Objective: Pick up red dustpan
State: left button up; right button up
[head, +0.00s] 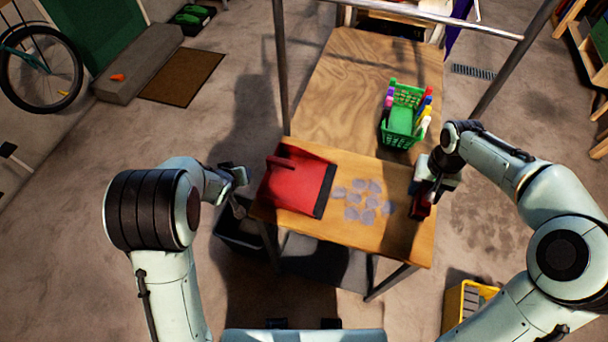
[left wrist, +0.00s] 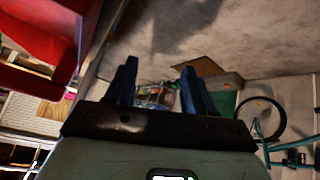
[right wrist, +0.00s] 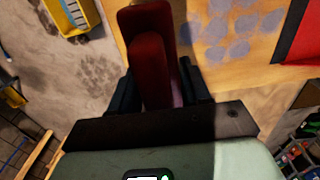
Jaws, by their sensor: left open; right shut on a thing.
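The red dustpan (head: 295,182) lies on the front left of the wooden table, its dark lip facing right and its raised handle at the upper left. It also shows in the left wrist view (left wrist: 48,30). My left gripper (head: 241,191) is open and empty, just left of the dustpan and apart from it. Its two fingers show spread in the left wrist view (left wrist: 158,90). My right gripper (head: 432,182) is shut on a red handled object (right wrist: 150,60) at the table's right edge; fingers and arm partly hide it, so its full shape is unclear.
Several greyish patches (head: 352,213) lie on the wooden table (head: 345,90) right of the dustpan. A green basket (head: 389,138) with bottles stands behind them. A dark bin (head: 238,232) is on the floor below left, and a yellow container (head: 455,305) is at lower right. Metal posts rise beside the table.

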aim_at(288, 163)
pick_arm(q)
jog(key=w+d+r+m+y, duration=0.1)
jog(key=d+r+m, duration=0.2)
jog(key=r+m, duration=0.1)
jog(key=w+d+r+m+g+y, duration=0.1)
jog(key=d+r+m, duration=0.2)
jog(key=r+m, duration=0.1)
jog(key=w+d+r+m+y, duration=0.1)
jog(key=w+d+r+m, duration=0.1)
jog(key=d+r+m, duration=0.1)
jog(key=shift+d+r+m+g, duration=0.2)
jog(key=shift+r+m+g, duration=0.15)
jog(key=shift+r, duration=0.25)
jog(key=s+d+r+m+g+h, duration=0.25)
jog(key=d+m+g, duration=0.35)
jog(key=m, duration=0.6)
notch_tip(288, 163, down, 5)
jog(key=shift+r, duration=0.1)
jog(key=shift+s+a+f, duration=0.1)
jog(key=shift+a+f, duration=0.05)
jog(key=shift+f, duration=1.45)
jog(key=shift+s+a+f, duration=0.1)
jog(key=shift+f, duration=1.5)
